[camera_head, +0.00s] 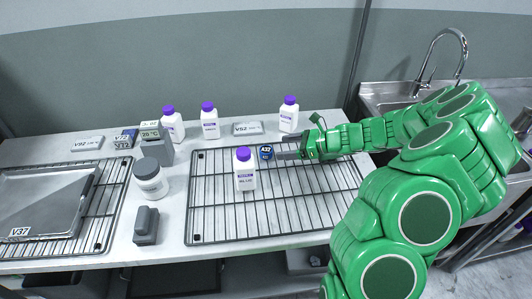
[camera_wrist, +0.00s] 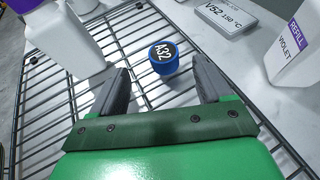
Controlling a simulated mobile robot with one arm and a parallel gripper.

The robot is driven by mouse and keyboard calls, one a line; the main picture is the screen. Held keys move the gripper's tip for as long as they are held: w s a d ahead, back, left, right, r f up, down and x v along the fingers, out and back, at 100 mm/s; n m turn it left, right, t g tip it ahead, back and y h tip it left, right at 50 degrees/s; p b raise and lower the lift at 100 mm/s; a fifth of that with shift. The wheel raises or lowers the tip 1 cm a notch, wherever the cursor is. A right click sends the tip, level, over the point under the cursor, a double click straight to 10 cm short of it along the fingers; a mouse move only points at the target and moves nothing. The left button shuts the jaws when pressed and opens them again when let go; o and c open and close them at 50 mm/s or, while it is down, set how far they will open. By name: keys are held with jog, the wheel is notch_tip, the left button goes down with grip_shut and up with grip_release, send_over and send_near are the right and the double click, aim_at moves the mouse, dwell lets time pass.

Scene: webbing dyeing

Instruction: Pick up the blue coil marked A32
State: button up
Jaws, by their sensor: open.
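The blue coil marked A32 (camera_wrist: 163,62) is a short round piece with a dark label on top. It stands on the wire rack (camera_head: 215,215) near its back edge. In the head view the coil (camera_head: 266,152) is just left of my gripper's fingertips. My gripper (camera_head: 280,148) is open and reaches in from the right, low over the rack. In the wrist view my gripper (camera_wrist: 162,80) has its two dark fingers apart, with the coil ahead between their tips. The fingers do not visibly touch it.
A purple-capped white bottle (camera_head: 245,170) stands on the rack, left of the coil. A V52 display tag (camera_head: 248,128) and a violet refill bottle (camera_head: 289,115) stand behind the rack. A white jar (camera_head: 150,180) is farther left. The rack's front is clear.

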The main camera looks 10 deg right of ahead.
aim_at(269, 150)
jog(key=shift+a+f, duration=0.15)
jog(key=shift+f, duration=0.25)
jog(key=shift+w+x, duration=0.15)
jog(key=shift+x, duration=1.7)
jog(key=shift+w+x, duration=0.1)
jog(key=shift+x, duration=1.75)
jog(key=shift+f, duration=0.1)
jog(key=c, duration=1.1)
jog(key=shift+o, duration=0.2)
